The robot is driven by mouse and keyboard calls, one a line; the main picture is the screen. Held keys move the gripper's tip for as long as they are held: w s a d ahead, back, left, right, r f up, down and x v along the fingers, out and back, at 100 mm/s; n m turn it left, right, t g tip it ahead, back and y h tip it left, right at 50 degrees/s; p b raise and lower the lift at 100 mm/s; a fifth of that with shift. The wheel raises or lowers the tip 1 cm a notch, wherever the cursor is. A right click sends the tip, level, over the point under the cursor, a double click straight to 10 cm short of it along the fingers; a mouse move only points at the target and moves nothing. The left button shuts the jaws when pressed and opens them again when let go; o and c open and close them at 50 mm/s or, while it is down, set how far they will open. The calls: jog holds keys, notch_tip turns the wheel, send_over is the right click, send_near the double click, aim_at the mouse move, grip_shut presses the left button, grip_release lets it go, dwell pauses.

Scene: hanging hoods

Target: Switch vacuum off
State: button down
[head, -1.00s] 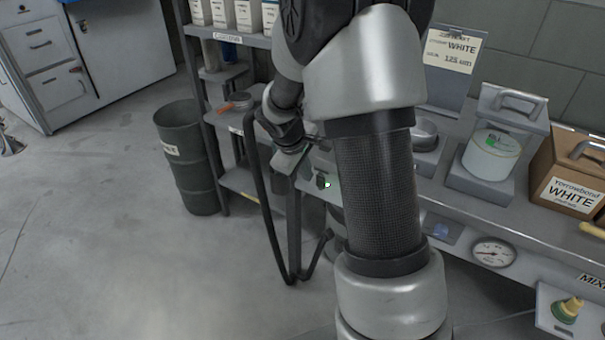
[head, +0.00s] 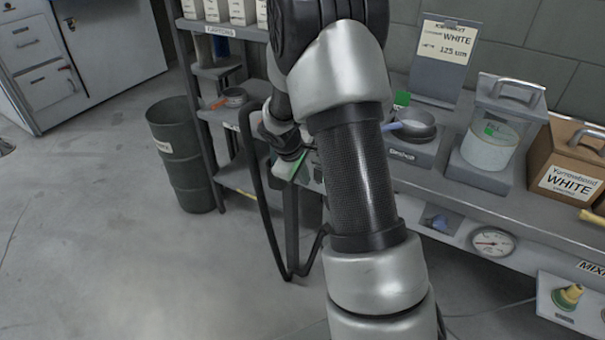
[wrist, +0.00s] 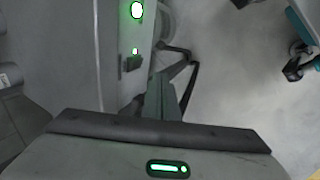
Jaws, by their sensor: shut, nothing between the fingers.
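A pale panel (wrist: 115,85) fills the left part of the wrist view. It carries a bright green light (wrist: 136,10) at the top and a small black switch (wrist: 130,63) with a small green lamp (wrist: 135,52) beside it. No label on it is readable, so I cannot confirm that it is the vacuum switch. My gripper (wrist: 167,98) is shut and empty, beside the panel and a little to the right of the switch. In the head view my gripper (head: 290,166) is by the bench's left end, its tips hard to make out; my arm hides the switch there.
A pan (head: 411,127), a clear-covered jar (head: 488,148) and a carton (head: 570,180) stand on top. A drum (head: 184,160) stands left; open floor lies beyond.

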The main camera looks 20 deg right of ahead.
jog(key=w+d+f+b, duration=0.1)
jog(key=w+d+f, duration=0.2)
jog(key=d, duration=0.1)
jog(key=shift+w+d+f, duration=0.3)
jog(key=shift+w+d, duration=0.05)
jog(key=shift+w+d+r, duration=0.15)
jog(key=shift+w+d, duration=0.05)
jog(key=shift+d, duration=0.05)
jog(key=shift+r+p, duration=0.1)
jog(key=shift+p, duration=0.25)
jog(key=shift+r+p, duration=0.5)
jog(key=shift+r, duration=0.2)
